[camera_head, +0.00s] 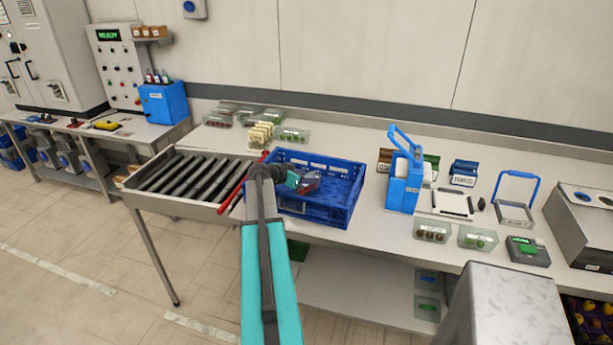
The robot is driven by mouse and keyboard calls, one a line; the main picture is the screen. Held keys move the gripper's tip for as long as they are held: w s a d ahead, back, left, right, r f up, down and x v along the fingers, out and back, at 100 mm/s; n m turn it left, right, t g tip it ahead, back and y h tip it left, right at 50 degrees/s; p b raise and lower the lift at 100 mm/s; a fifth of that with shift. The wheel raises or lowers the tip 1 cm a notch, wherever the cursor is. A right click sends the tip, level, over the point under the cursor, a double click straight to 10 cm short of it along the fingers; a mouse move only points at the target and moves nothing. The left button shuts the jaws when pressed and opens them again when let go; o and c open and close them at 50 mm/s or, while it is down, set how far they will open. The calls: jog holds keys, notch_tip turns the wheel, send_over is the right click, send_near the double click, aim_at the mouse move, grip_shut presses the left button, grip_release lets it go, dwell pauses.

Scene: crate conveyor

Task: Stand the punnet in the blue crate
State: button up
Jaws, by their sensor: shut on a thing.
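The blue crate (350,170) is an open lattice-walled box on the bench, at the right end of the roller conveyor. My arm reaches up from the bottom of the picture to its left side. My gripper (297,180) is over the left part of the crate and is shut on the punnet (309,183), a small greyish tray with something red in it. The punnet looks tilted. The arm and gripper hide part of the crate's left side. I cannot tell whether the punnet touches the crate floor.
The roller conveyor (190,178) has a red bar (238,188) at its crate end. Punnets (291,135) and a cream stack (260,133) stand behind. A blue carrier (404,180) stands right of the crate, with two more punnets (432,232) (477,238) nearer the front.

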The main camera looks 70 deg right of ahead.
jog(key=shift+f, duration=0.15)
jog(key=o, duration=1)
jog(key=shift+o, duration=0.2)
jog(key=shift+r, duration=0.25)
jog(key=b+v, duration=0.4)
jog(key=v, duration=0.8)
